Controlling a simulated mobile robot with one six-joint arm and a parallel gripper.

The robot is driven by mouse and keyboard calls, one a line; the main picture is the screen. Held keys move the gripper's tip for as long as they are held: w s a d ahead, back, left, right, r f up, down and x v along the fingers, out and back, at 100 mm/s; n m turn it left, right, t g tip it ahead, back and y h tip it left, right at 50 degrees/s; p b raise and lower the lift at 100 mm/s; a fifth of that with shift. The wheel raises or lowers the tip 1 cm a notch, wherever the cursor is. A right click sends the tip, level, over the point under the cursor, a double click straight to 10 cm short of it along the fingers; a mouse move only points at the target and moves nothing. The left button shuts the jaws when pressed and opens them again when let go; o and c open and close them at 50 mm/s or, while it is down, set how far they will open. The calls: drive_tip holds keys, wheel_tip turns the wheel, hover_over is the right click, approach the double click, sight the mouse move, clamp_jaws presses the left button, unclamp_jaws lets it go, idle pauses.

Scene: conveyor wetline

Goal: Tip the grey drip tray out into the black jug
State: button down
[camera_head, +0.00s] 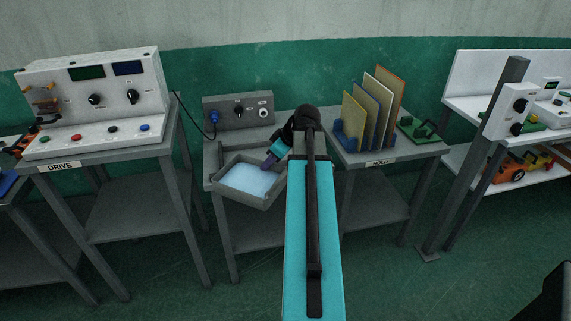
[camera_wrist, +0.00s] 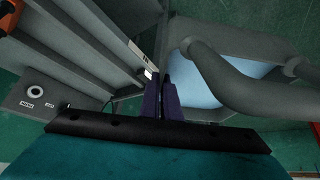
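The grey drip tray (camera_head: 232,195) holds pale blue liquid and juts over the front edge of the middle table, turned slightly against it. My gripper (camera_head: 268,163), with purple fingers, is at the tray's right rear side. In the wrist view the fingers (camera_wrist: 161,98) are close together at the tray's rim, and the tray (camera_wrist: 215,40) with its liquid lies to the right. A thick grey curved bar crosses in front of the tray there. I cannot make out the black jug in either view.
The middle table (camera_head: 216,153) carries a grey control box (camera_head: 238,111) with a blue plug. The DRIVE panel (camera_head: 95,100) stands left. A grey post (camera_head: 476,155) and white shelves are farther right.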

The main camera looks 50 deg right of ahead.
sight(226, 172)
drive_tip(key=shift+n+y, duration=0.5)
drive_tip(key=shift+n, duration=0.4)
drive_tip(key=w+a, duration=0.2)
drive_tip(key=a, duration=0.1)
drive_tip(key=w+a+r, duration=0.1)
drive_tip(key=w+a, duration=0.1)
drive_tip(key=a, duration=0.1)
drive_tip(key=w+a, duration=0.3)
drive_tip(key=a, duration=0.1)
drive_tip(key=shift+w+r, duration=0.1)
drive_tip(key=shift+r, duration=0.15)
drive_tip(key=w+a+r+m, duration=0.1)
drive_tip(key=w+a+r, duration=0.1)
drive_tip(key=a, duration=0.9)
drive_tip(key=w+a+r+m+h, duration=0.1)
drive_tip(key=w+a, duration=0.3)
drive_tip(key=a, duration=0.7)
drive_tip(key=w+a+r+m+h, duration=0.1)
drive_tip(key=w+a+r+m, duration=0.1)
drive_tip(key=a, duration=0.9)
drive_tip(key=shift+w+r, duration=0.5)
drive_tip(key=shift+r, duration=0.1)
drive_tip(key=shift+a+m+h, duration=0.1)
drive_tip(key=shift+m+h, duration=0.2)
